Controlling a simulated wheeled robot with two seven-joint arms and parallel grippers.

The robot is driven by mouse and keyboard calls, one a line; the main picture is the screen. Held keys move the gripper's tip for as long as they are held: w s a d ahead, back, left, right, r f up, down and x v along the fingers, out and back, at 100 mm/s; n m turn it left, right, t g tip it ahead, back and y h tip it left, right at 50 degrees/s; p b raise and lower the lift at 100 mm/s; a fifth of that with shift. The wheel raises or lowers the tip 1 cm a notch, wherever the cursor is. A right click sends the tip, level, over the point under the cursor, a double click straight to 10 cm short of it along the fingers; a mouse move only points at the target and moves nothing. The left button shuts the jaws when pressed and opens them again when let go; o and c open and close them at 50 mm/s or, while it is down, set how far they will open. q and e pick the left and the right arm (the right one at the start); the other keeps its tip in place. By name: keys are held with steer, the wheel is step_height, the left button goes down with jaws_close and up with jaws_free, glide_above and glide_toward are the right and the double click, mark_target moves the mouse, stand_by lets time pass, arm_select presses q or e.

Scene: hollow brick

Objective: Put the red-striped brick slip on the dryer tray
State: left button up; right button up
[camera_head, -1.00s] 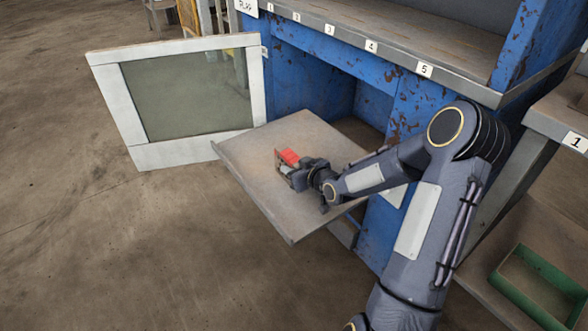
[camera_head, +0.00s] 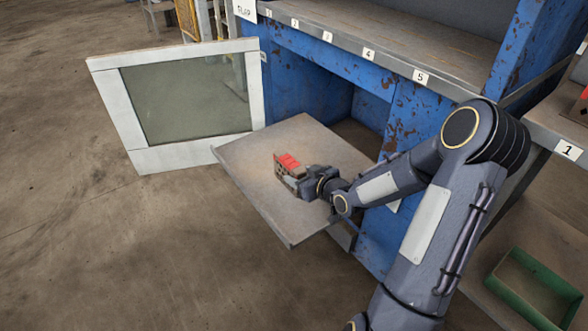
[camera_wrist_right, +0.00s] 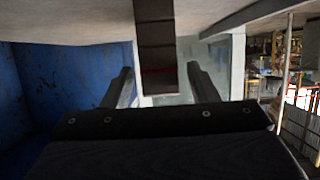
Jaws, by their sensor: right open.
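The red-striped brick slip (camera_head: 290,162) is a small brown piece with a bright red face. It is on or just above the dryer tray (camera_head: 245,152), a flat grey board reaching out of a blue cabinet. My right gripper (camera_head: 300,184) is open at the slip's near right side, low over the tray. In the right wrist view the slip (camera_wrist_right: 155,50) shows a red band and lies between the two spread fingers of the gripper (camera_wrist_right: 163,88), with a gap on each side. Whether the slip rests fully flat is unclear. My left gripper is out of view.
A white-framed glass flap (camera_head: 185,95) stands open left of the tray. The blue cabinet (camera_head: 412,122) carries a shelf edge with number labels above. A green bin (camera_head: 535,285) and a side bench (camera_head: 555,125) are at the right. Bare floor lies to the left.

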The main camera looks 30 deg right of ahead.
steer(key=s+a+r+m+g+h+p, duration=0.2)
steer(key=s+a+r+g, duration=0.2)
steer(key=s+r, duration=0.8)
steer(key=s+a+g+y, duration=0.2)
steer(key=s+a, duration=0.3)
steer(key=s, duration=0.3)
steer(key=s+a+r+g+y, duration=0.1)
steer(key=s+a+y, duration=0.1)
steer(key=s+a, duration=0.4)
steer(key=s, duration=0.2)
steer(key=shift+s+a+r+m+g+y, duration=0.2)
steer(key=shift+s+m+g+y, duration=0.1)
steer(key=shift+s+g, duration=0.1)
step_height(320, 180, up, 33)
steer(key=p, duration=3.3)
